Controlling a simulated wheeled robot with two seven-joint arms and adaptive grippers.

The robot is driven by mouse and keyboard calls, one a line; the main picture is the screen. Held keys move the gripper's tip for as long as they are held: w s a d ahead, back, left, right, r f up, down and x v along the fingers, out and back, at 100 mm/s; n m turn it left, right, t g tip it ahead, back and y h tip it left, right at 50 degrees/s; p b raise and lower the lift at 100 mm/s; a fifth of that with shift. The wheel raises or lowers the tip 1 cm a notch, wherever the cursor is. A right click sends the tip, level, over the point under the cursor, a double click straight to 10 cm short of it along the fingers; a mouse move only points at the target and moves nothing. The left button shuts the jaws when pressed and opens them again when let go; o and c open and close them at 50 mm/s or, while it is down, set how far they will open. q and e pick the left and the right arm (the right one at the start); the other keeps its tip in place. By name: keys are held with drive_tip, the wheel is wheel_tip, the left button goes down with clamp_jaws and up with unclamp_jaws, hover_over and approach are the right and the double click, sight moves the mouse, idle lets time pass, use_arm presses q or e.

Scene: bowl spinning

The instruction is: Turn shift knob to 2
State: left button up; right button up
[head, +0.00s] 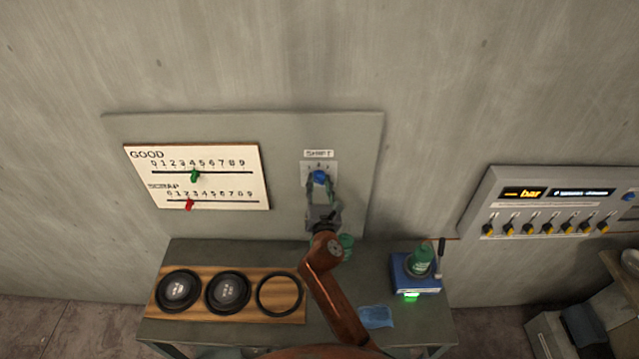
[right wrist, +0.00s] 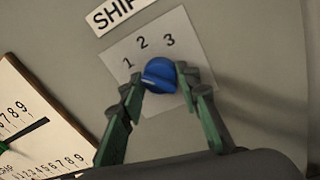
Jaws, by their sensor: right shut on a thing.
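The blue shift knob (head: 320,177) is on a pale plate (head: 332,168) under the SHIFT label (head: 318,154) on the grey wall panel. In the right wrist view the blue knob (right wrist: 160,75) sits below the numbers 1, 2 and 3 on its plate (right wrist: 183,40). My right gripper (head: 320,186) is at the knob, and its green-grey fingers (right wrist: 158,84) are shut on it from both sides. I cannot tell for certain which number the knob points to. My left gripper is not in view.
A GOOD and SCRAP counter board (head: 225,180) hangs left of the knob. Below is a bench with a wooden board (head: 208,312) of black round parts, a blue cloth (head: 376,317) and a blue device (head: 415,274).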

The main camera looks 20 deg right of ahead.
drive_tip(key=m+b, duration=0.2)
drive_tip(key=m, duration=0.2)
drive_tip(key=shift+f, duration=0.15)
drive_tip(key=shift+m+t+b, duration=0.3)
drive_tip(key=shift+m+b, duration=0.6)
drive_tip(key=shift+m, duration=1.3)
drive_tip(key=o, duration=1.2)
drive_tip(key=shift+c, duration=0.2)
